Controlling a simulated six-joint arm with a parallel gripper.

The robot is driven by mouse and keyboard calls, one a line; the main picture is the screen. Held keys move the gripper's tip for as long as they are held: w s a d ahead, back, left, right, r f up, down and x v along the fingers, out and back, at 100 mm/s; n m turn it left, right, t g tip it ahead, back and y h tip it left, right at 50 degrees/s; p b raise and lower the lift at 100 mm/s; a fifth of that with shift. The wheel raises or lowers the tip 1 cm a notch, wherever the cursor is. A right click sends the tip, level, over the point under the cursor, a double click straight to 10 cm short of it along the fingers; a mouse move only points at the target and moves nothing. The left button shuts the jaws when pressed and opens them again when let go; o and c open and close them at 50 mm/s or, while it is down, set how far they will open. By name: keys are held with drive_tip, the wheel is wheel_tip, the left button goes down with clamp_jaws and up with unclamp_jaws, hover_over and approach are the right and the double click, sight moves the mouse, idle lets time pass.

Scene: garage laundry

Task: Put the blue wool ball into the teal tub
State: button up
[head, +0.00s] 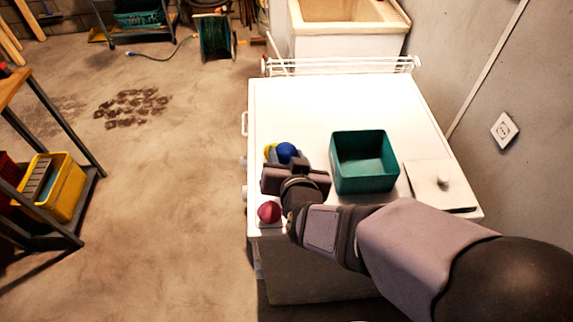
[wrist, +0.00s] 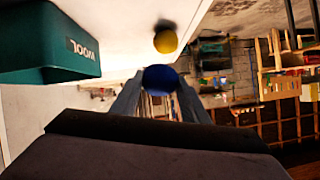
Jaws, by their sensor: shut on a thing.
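The blue wool ball (head: 286,152) is held in my gripper, left of the tub in the head view. In the wrist view the blue ball (wrist: 160,79) sits between the two fingertips of my gripper (wrist: 158,88), which is shut on it. The teal tub (head: 364,190) stands open on the white top, to the right of my gripper, and its inside looks empty. In the wrist view the tub (wrist: 40,45) is at the upper left, with lettering on its side. My gripper's fingers are mostly hidden in the head view.
A yellow ball (wrist: 166,41) lies just beyond the blue one, partly hidden in the head view (head: 270,152). A red ball (head: 269,212) is at the near left corner of the white top (head: 310,100). A lid with a knob (head: 440,186) lies right of the tub.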

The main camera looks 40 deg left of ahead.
drive_tip(key=shift+r, duration=0.65)
drive_tip(key=shift+w+d+r, duration=0.1)
drive_tip(key=shift+w+r, duration=0.1)
drive_tip(key=shift+w, duration=0.05)
drive_tip(key=w+d+r+m+t+h+p, duration=0.3)
drive_tip(key=w+d+r+m+h+p, duration=0.25)
drive_tip(key=w+d, duration=0.8)
drive_tip(key=shift+n+y, duration=0.35)
drive_tip(key=shift+y, duration=0.4)
drive_tip(key=shift+w+a+f+b, duration=0.1)
drive_tip(key=shift+a+f+b, duration=0.05)
drive_tip(key=shift+f, duration=1.35)
drive_tip(key=shift+a+f+b, duration=0.15)
drive_tip(key=shift+f, duration=1.35)
drive_tip(key=shift+w+a+f+b, duration=0.1)
drive_tip(key=shift+a+f+b, duration=0.05)
drive_tip(key=shift+f, duration=1.35)
drive_tip(key=shift+f+b, duration=0.4)
drive_tip(key=shift+f, duration=0.05)
drive_tip(key=shift+f, duration=0.2)
